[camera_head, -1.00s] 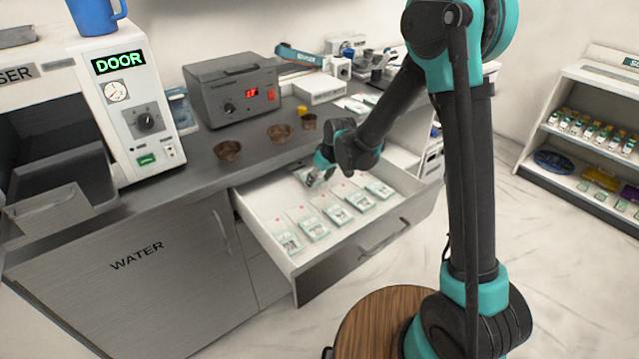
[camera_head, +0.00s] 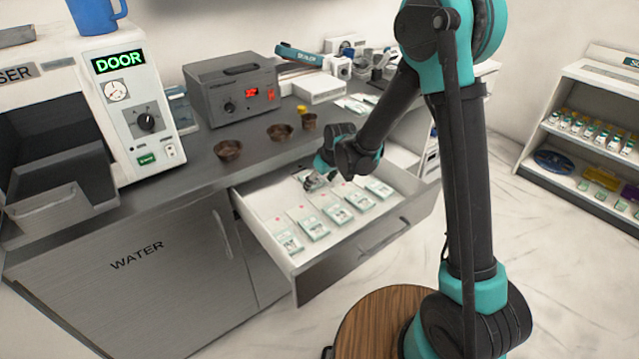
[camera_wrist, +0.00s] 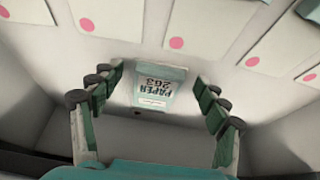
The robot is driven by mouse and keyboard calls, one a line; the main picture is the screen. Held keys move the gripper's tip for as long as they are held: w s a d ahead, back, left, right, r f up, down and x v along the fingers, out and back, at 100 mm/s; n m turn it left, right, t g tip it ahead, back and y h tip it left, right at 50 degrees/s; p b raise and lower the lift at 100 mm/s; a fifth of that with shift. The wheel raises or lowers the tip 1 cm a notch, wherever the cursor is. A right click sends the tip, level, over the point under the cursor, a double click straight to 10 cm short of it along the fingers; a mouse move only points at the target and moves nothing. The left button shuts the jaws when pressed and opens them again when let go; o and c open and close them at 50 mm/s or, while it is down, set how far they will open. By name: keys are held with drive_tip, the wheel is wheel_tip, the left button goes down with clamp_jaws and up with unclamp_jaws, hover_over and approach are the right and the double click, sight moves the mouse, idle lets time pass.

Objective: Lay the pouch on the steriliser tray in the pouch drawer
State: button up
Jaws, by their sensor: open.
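The pouch drawer (camera_head: 262,232) is pulled out below the worktop. My gripper (camera_head: 312,184) is low over its back part.
Several other pouches (camera_head: 313,226) lie in a row in the drawer; their pink-dotted ends (camera_wrist: 230,103) face my gripper. Drawer walls surround it. On the worktop stand brown bowls (camera_head: 228,150) and a grey sealer-like device (camera_head: 233,92). The worktop's front strip is mostly clear.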

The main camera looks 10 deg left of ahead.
drive_tip(key=v, duration=1.2)
idle(1.1)
